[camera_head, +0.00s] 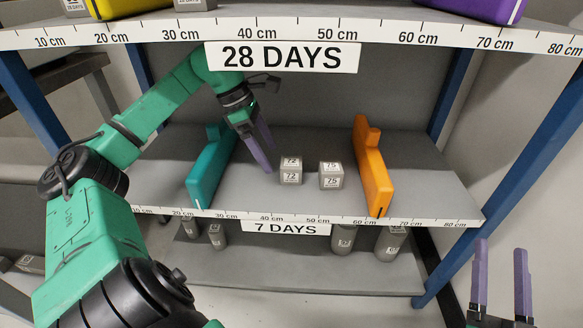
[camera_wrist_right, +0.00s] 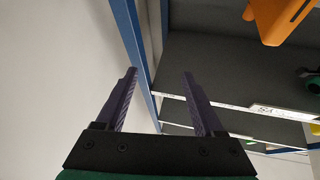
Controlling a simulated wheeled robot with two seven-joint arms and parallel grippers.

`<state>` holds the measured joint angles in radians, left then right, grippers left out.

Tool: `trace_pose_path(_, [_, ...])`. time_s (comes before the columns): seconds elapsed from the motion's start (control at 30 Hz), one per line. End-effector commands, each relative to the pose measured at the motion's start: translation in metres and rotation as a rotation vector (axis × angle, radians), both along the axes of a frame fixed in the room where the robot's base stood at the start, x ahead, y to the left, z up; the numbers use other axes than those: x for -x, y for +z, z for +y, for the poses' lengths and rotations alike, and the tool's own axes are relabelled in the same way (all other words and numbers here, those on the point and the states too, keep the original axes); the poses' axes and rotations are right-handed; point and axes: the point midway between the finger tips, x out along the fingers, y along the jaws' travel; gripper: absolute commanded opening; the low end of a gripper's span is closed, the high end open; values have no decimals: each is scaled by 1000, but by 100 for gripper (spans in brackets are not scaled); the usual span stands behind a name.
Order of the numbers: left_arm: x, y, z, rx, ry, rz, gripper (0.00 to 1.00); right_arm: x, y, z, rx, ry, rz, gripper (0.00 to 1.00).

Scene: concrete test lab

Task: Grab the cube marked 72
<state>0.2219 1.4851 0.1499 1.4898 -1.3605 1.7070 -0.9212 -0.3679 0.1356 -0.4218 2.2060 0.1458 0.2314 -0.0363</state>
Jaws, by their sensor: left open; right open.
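The cube marked 72 (camera_head: 291,171) stands on the middle shelf, a grey block with white labels on its top and front. A similar grey cube marked 75 (camera_head: 331,175) stands just to its right, with a small gap between them. My left gripper (camera_head: 266,153) reaches over the middle shelf from the left, pointing down. Its purple fingers are open and empty, a little left of the cube marked 72 and apart from it. My right gripper (camera_head: 501,262) is open and empty outside the rack at the lower right; it also shows in the right wrist view (camera_wrist_right: 160,85).
A teal divider (camera_head: 211,172) stands left of the cubes and an orange divider (camera_head: 373,172) right of them. The upper shelf edge (camera_head: 130,36) with the 28 DAYS sign (camera_head: 283,57) hangs above. Blue posts (camera_head: 525,165) flank the rack. More grey blocks stand on the shelf below.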

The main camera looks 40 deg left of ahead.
Motion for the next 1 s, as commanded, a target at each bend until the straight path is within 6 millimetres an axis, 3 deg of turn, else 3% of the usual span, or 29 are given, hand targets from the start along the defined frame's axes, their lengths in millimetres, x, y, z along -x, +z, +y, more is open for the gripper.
trace_pose_path(0.47, [-5,1,-7,1,0,-1,98,27,-126,13,62,51,375,70])
trace_pose_path(0.7, [-8,2,-11,2,0,-1,98,57,-183,17,90,80,555,70])
trace_pose_path(1.0, [-18,2,-24,3,1,-1,98,106,-234,20,132,122,777,70])
